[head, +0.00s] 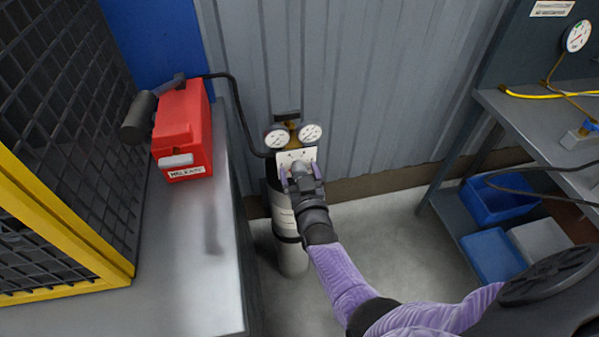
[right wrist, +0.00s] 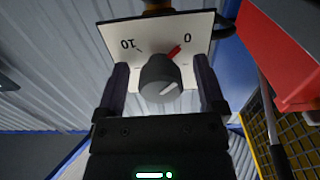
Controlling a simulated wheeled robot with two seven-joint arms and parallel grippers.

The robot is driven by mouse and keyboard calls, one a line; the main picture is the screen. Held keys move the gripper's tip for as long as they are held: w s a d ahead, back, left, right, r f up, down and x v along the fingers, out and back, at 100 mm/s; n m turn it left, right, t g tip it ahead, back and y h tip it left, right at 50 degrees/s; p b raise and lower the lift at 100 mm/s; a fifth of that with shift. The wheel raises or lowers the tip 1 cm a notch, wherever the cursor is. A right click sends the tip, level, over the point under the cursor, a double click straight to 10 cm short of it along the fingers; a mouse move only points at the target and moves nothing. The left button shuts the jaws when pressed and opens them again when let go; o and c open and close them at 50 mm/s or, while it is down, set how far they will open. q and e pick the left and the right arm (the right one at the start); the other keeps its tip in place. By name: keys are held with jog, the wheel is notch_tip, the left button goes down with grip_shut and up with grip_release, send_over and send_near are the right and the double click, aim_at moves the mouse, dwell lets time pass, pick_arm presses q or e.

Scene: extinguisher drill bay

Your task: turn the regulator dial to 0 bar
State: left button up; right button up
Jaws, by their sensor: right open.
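The regulator dial is a dark round knob (right wrist: 160,78) on a white plate (right wrist: 150,30) in the right wrist view. The plate bears "10" at left and "0" at right, printed upside down there, with a red mark beside the 0. A white line shows on the knob; its pointing end is unclear. My right gripper (head: 299,172) is open in front of the plate, with one finger on each side of the knob; contact is not visible. In the head view it hides most of the knob. The plate (head: 284,156) sits below two gauges on a grey cylinder (head: 290,258). My left gripper is not in view.
A red box (head: 184,135) with a black hose stands on the grey bench (head: 185,270) at left, beside a yellow-framed mesh cage (head: 60,215). A shelf table (head: 540,115) with blue bins (head: 492,255) is at right. Floor is clear right of the cylinder.

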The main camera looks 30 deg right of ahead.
jog(key=shift+s+a, duration=0.1)
jog(key=shift+s, duration=0.25)
jog(key=p+v, duration=0.3)
jog(key=v, duration=0.6)
jog(key=shift+s, duration=0.1)
